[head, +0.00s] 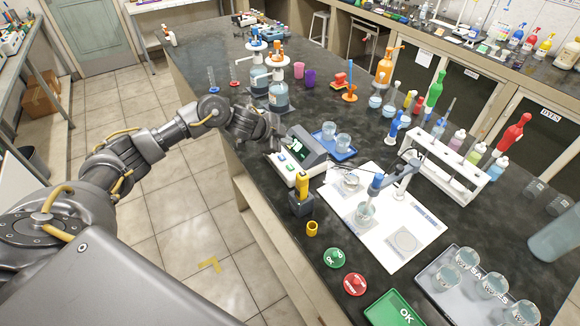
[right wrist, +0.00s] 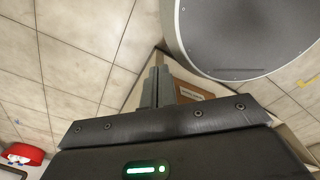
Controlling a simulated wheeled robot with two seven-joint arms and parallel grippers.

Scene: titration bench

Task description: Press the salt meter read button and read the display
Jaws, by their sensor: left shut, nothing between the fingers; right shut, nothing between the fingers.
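The salt meter (head: 308,148) is a white and dark box with a sloped dark display and green marks on its front panel. It stands on the black bench near the left edge. My left gripper (head: 277,143) is shut and empty, close to the meter's left side and upper edge. I cannot tell whether it touches the meter. The display is too small to read, and I cannot tell which mark is the read button. My right gripper (right wrist: 158,88) shows in the right wrist view, shut and empty, away from the meter.
A blue tray (head: 347,153) with beakers stands behind the meter. A yellow-handled tool in a dark holder (head: 301,203) stands in front. A white board (head: 405,247) with a stand lies to the right. Large bottles (head: 279,97) stand beyond my left gripper. Tiled floor lies left of the bench.

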